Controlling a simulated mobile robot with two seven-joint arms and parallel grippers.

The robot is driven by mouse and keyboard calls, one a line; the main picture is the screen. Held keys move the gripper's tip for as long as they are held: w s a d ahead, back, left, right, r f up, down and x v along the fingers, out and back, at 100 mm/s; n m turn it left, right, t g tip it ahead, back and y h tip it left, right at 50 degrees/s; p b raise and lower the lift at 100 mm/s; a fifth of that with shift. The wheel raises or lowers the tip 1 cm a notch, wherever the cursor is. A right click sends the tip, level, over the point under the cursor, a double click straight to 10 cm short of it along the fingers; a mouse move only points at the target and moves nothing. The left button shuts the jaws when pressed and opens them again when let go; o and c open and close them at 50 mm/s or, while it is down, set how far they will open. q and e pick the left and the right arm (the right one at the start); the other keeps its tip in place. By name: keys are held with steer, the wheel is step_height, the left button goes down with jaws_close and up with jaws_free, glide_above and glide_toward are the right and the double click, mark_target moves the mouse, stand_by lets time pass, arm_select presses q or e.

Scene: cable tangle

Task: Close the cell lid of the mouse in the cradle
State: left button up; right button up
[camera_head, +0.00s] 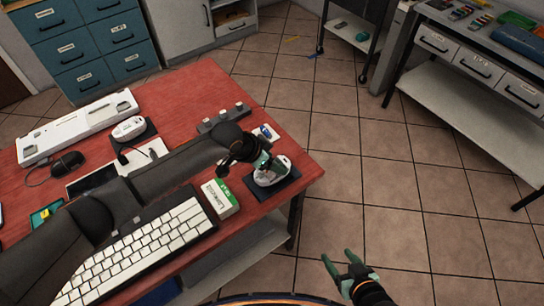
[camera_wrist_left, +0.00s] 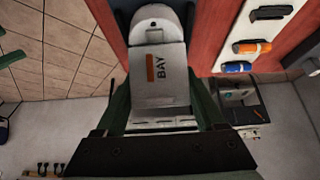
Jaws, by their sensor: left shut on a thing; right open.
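The white mouse (camera_head: 281,167) sits in a dark cradle (camera_head: 287,184) at the right end of the red table. It also shows at the top of the left wrist view (camera_wrist_left: 160,22). The cell lid (camera_wrist_left: 160,78) is a light grey plate marked BAY with an orange bar. It extends from the mouse towards the wrist camera and looks raised. My left gripper (camera_head: 262,162) is over the mouse, with its green fingers on both sides of the lid, shut on it. The gripper hides part of the mouse in the head view. My right gripper (camera_head: 343,268) is open and empty, over the floor.
A green-and-white box (camera_head: 221,199) and a white keyboard (camera_head: 150,250) lie left of the cradle. A white tray with an orange cell (camera_wrist_left: 252,47) and a blue cell (camera_wrist_left: 238,68) lies nearby. Another white mouse (camera_head: 129,128) stands farther back. Open floor lies right of the table.

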stand_by(0.4)
arm_select(q)
steer(key=o, duration=1.3)
steer(key=shift+o, duration=0.2)
steer(key=v, duration=1.2)
steer(key=shift+r, duration=0.2)
steer(key=shift+s, duration=0.1)
